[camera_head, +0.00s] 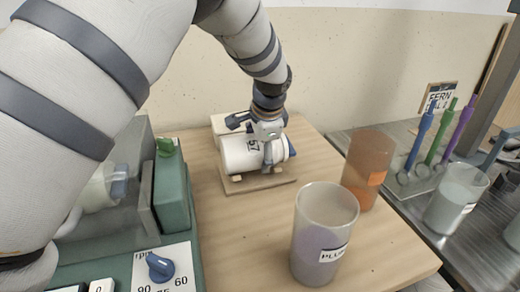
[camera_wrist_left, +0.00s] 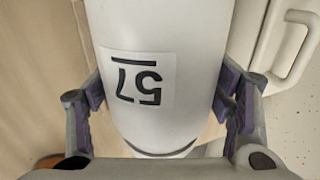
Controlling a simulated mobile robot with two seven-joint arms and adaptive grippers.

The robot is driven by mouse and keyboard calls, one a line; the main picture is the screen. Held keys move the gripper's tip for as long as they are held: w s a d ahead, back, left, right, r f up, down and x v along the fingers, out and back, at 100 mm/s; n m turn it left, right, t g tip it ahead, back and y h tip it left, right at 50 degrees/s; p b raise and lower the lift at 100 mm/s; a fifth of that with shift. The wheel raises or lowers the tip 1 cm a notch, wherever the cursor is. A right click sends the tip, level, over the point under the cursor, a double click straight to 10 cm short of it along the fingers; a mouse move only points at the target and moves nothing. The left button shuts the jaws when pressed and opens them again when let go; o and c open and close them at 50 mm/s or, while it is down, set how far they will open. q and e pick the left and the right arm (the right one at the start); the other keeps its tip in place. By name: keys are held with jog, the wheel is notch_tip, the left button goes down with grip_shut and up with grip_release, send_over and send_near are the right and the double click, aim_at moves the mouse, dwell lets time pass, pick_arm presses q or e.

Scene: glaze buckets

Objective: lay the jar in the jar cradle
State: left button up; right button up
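The jar (camera_head: 238,154) is white, with a black "57" label (camera_wrist_left: 137,82), and lies on its side over the wooden jar cradle (camera_head: 258,184). It looks to rest on the cradle's small blocks, but the contact is partly hidden. My left gripper (camera_head: 262,140) comes from above and behind, across the jar near its right end. In the left wrist view its purple pads lie on both sides of the jar (camera_wrist_left: 165,30) and seem to touch it. My right gripper is not in view.
A cup of purple-grey glaze (camera_head: 323,235) and an orange-brown cup (camera_head: 368,170) stand on the wooden table right of the cradle. A green machine with a blue knob (camera_head: 160,267) is at left. A rack with coloured tools (camera_head: 432,165) stands at right.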

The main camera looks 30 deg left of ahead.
pick_arm(q)
jog(key=o, duration=0.5)
jog(key=shift+r, duration=0.15)
jog(key=v, duration=1.1)
jog(key=shift+s+d+r, duration=0.2)
jog(key=shift+r, duration=0.15)
